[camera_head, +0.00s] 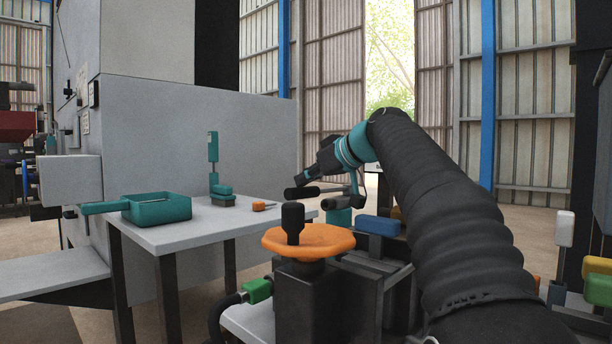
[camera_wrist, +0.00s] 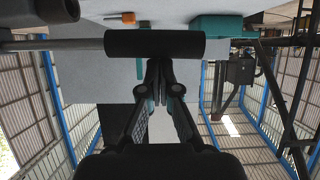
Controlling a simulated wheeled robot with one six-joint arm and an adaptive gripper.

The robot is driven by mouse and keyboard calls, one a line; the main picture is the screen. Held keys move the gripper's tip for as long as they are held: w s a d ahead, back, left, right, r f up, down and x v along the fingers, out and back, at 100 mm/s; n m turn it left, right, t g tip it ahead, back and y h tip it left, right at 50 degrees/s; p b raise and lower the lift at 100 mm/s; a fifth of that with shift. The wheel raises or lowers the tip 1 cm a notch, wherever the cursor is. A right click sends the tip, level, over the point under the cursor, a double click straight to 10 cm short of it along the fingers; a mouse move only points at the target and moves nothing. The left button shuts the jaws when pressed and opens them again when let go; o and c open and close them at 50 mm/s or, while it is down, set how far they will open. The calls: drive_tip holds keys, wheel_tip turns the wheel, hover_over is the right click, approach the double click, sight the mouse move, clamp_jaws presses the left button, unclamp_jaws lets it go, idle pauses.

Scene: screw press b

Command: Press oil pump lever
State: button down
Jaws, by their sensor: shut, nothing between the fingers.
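The lever has a black cylindrical handle (camera_head: 301,193) on a thin metal rod, held out roughly level in the head view. In the wrist view the handle (camera_wrist: 155,44) lies across the picture just past the fingertips, with its grey rod running left. My gripper (camera_head: 302,180) is just above the handle in the head view. In the wrist view my gripper (camera_wrist: 158,66) has its fingertips together at the handle's edge, with nothing between them. I cannot tell whether they touch the handle. My arm hides part of what stands behind the lever.
An orange handwheel (camera_head: 308,241) with a black knob stands in front of the lever. A blue block (camera_head: 379,225) is to the right. A grey table (camera_head: 180,236) at left carries a teal tray (camera_head: 158,208), a brush (camera_head: 222,192) and a small orange item (camera_head: 259,206).

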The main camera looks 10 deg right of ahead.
drive_tip(key=r, duration=0.1)
drive_tip(key=r+p, duration=0.2)
drive_tip(key=shift+w+a+r, duration=0.1)
drive_tip(key=shift+w+r, duration=0.15)
drive_tip(key=shift+r, duration=0.1)
drive_tip(key=v, duration=1)
drive_tip(key=shift+p, duration=0.3)
drive_tip(key=shift+r, duration=0.1)
drive_tip(key=w+d+r+m+g+y+p, duration=0.1)
drive_tip(key=w+d+r+m+y+p, duration=0.1)
drive_tip(key=p, duration=0.7)
drive_tip(key=w+d+r+m, duration=0.1)
drive_tip(key=w+d+r, duration=0.1)
drive_tip(key=d+r, duration=0.1)
drive_tip(key=shift+d+r+m, duration=0.2)
drive_tip(key=shift+r+m, duration=0.1)
drive_tip(key=shift+r, duration=0.3)
